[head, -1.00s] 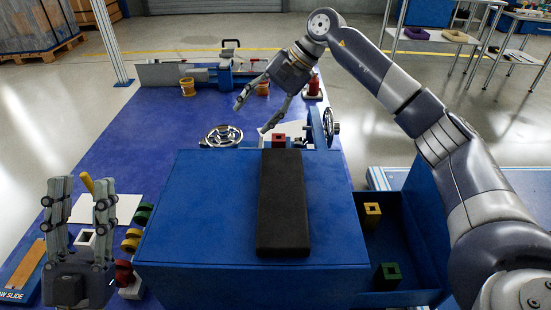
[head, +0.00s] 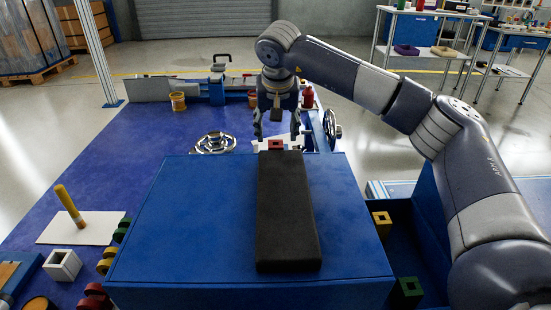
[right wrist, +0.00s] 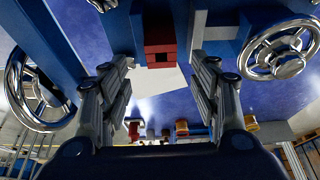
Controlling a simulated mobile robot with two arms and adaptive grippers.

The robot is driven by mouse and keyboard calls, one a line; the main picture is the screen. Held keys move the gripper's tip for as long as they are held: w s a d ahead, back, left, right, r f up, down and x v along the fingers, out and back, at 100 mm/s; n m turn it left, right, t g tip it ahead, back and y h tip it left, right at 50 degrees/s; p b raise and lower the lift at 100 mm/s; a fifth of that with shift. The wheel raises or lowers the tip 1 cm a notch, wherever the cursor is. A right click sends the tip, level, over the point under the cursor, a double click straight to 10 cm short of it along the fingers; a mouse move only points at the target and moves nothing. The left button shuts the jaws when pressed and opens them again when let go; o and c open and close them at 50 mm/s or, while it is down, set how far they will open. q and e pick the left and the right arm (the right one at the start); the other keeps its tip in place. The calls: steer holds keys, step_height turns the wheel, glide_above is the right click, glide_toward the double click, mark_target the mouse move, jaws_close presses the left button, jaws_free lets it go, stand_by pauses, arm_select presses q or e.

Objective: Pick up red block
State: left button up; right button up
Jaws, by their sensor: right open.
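The red block (head: 275,144), with a dark hole in it, sits just beyond the far end of a black pad (head: 287,220) on a large blue box (head: 200,220). My right gripper (head: 277,128) points down behind that edge, its two fingers apart on either side of the red block's line and slightly beyond it. In the right wrist view, the red block (right wrist: 160,46) lies in the gap ahead of the open fingers (right wrist: 161,68), with nothing held. The block's underside is hidden. My left gripper is out of view.
An open blue bin (head: 388,255) at right holds a yellow block (head: 381,219) and a green block (head: 411,286). Metal handwheels (head: 214,142) (head: 331,125) flank the gripper. At left are a white hollow block (head: 62,265) and coloured rings. The blue table is clear at upper left.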

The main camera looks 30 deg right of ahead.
mark_target(276, 141)
steer(key=b+x, duration=0.1)
steer(key=x, duration=0.2)
steer(key=b+x, duration=0.1)
steer(key=shift+s+a+f+b, duration=0.25)
steer(key=shift+s+f+b, duration=0.05)
steer(key=shift+f, duration=0.05)
steer(key=shift+w+f, duration=0.15)
steer(key=shift+f, duration=0.15)
steer(key=shift+d+r, duration=0.1)
steer(key=shift+c, duration=0.6)
jaws_close()
